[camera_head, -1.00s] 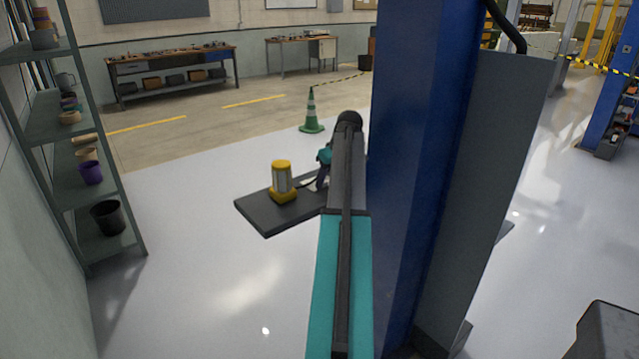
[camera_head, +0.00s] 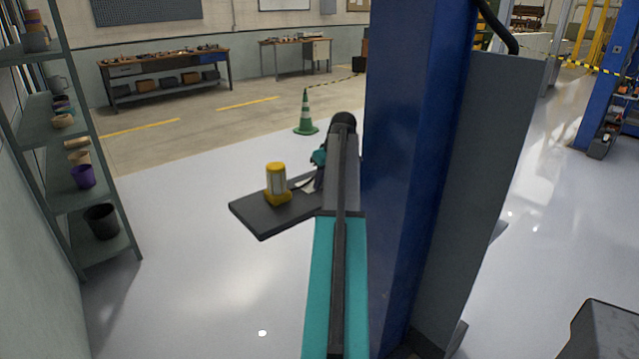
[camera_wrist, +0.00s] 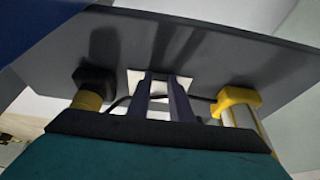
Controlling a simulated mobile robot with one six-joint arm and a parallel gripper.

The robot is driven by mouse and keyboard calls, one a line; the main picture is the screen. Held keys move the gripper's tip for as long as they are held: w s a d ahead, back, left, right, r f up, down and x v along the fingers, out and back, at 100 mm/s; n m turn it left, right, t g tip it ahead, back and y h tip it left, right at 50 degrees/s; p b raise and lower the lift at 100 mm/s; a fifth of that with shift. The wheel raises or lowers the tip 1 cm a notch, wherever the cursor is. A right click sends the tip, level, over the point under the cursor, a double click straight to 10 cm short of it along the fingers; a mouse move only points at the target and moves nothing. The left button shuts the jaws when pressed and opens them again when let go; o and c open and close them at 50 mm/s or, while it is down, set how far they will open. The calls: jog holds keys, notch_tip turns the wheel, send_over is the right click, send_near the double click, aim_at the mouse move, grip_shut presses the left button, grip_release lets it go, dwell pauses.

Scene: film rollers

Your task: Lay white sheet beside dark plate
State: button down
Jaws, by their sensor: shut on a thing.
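The dark plate (camera_head: 262,222) is a flat slab in mid-view, left of my arm. In the wrist view the dark plate (camera_wrist: 215,45) fills the background. The white sheet (camera_wrist: 135,82) shows as a small pale piece at my fingertips, over the plate. My gripper (camera_wrist: 161,84) is shut on it, and the fingers hide part of it. In the head view a pale sliver of the sheet (camera_head: 308,187) shows beside my gripper (camera_head: 313,184). I cannot tell whether the sheet touches the plate.
A yellow-capped roller (camera_head: 277,184) stands on the plate, left of my gripper. A black-and-yellow piece (camera_wrist: 92,88) is on the other side in the wrist view. A blue column (camera_head: 415,150) blocks the right. Shelves (camera_head: 90,190) stand at left; the pale floor between is clear.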

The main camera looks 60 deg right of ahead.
jog(key=shift+r, duration=0.1)
jog(key=shift+r+b, duration=0.45)
jog(key=shift+r, duration=1)
jog(key=shift+s+a+r, duration=0.1)
jog(key=shift+s+r, duration=0.05)
jog(key=s+a+r+b, duration=0.1)
jog(key=s+a+b, duration=0.1)
jog(key=s+a, duration=0.7)
jog(key=s, duration=0.3)
jog(key=shift+s+a+r, duration=0.15)
jog(key=shift+s+r, duration=0.1)
jog(key=shift+s, duration=0.1)
jog(key=shift+s, duration=0.1)
